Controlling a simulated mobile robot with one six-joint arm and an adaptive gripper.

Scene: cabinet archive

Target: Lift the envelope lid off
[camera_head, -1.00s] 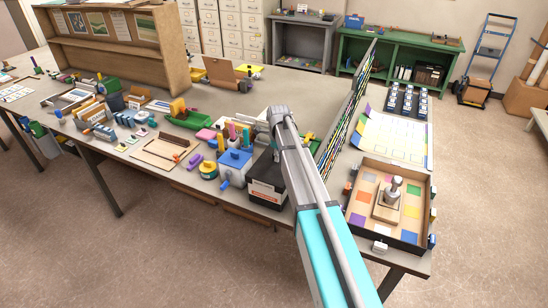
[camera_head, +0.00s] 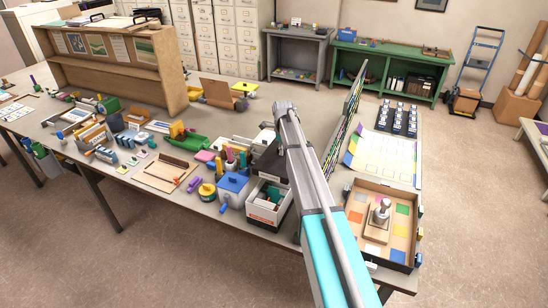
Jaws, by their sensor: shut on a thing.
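The envelope box (camera_head: 261,213) is a white carton with an orange-marked label, near the table's front edge. Its top is open and shows dark, green and light contents. The dark envelope lid (camera_head: 269,162) is above and behind the box, apart from it. My gripper (camera_head: 281,143) is shut on the lid, at the lid's right side. My arm link covers most of the gripper and the lid's right part, so the finger contact is hidden.
A blue container (camera_head: 233,187) and a yellow round item (camera_head: 207,192) stand left of the box. A tray with coloured squares (camera_head: 353,233) and a stamp (camera_head: 380,213) lies to the right. An upright rack panel (camera_head: 345,115) stands behind my arm.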

